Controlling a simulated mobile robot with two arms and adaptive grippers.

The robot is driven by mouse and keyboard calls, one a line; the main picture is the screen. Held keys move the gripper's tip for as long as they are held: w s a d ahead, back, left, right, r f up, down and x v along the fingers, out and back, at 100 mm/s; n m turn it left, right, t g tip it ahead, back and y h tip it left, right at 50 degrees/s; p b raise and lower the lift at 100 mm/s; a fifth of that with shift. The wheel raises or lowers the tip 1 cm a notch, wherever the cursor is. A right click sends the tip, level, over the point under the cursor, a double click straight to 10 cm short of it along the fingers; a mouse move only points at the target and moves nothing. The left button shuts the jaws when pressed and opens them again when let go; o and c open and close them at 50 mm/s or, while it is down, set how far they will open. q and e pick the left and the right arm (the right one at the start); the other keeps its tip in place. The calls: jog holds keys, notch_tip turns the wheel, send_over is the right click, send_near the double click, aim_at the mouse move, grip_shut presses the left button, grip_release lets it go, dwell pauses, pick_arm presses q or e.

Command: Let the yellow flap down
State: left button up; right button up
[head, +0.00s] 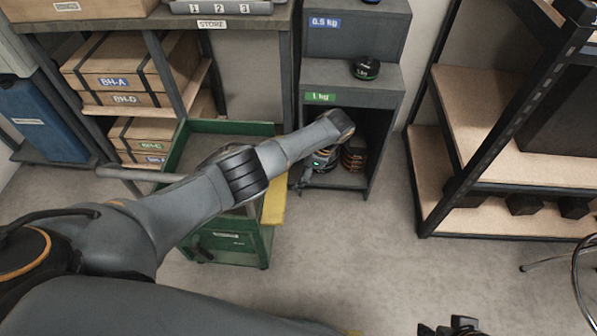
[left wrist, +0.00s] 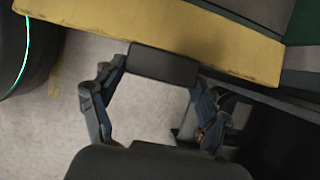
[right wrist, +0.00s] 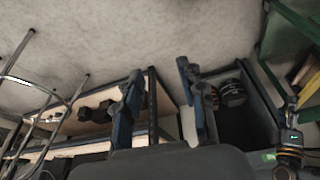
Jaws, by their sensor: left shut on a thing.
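The yellow flap (head: 274,204) shows in the head view as a narrow strip along the right side of the green cart (head: 237,240). My arm hides part of it. In the left wrist view the flap (left wrist: 220,40) crosses the top as a broad yellow board. A dark grey block (left wrist: 164,65) sits at its near edge. My left gripper (left wrist: 152,85) is shut on this block, one finger on each side. In the head view my left gripper (head: 306,178) is at the flap's right, partly hidden. My right gripper (right wrist: 160,75) is open and empty, away from the flap.
A grey stepped stand (head: 352,88) with weights stands just right of the cart. A dark-framed shelf (head: 470,110) is farther right, with a metal-legged stool (head: 580,260) by it. Shelved boxes (head: 125,82) stand at the left. The floor (head: 400,275) in front is clear.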

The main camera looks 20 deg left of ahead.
pick_arm(q)
jog(key=shift+d+f+b, duration=0.3)
jog(key=shift+d+f, duration=0.35)
jog(key=shift+w, duration=0.1)
pick_arm(e)
jog(key=shift+w+a+f+t, duration=0.15)
jog(key=shift+w+t, duration=0.1)
jog(key=shift+w, duration=0.25)
jog(key=shift+w+a+f+t, duration=0.1)
jog(key=shift+w+t, duration=0.15)
jog(key=shift+w, duration=0.2)
pick_arm(q)
jog(key=o, duration=1.7)
jog(key=shift+f, duration=0.1)
pick_arm(e)
jog(key=shift+d, duration=0.15)
pick_arm(q)
jog(key=shift+a, duration=0.15)
jog(key=v, duration=1.2)
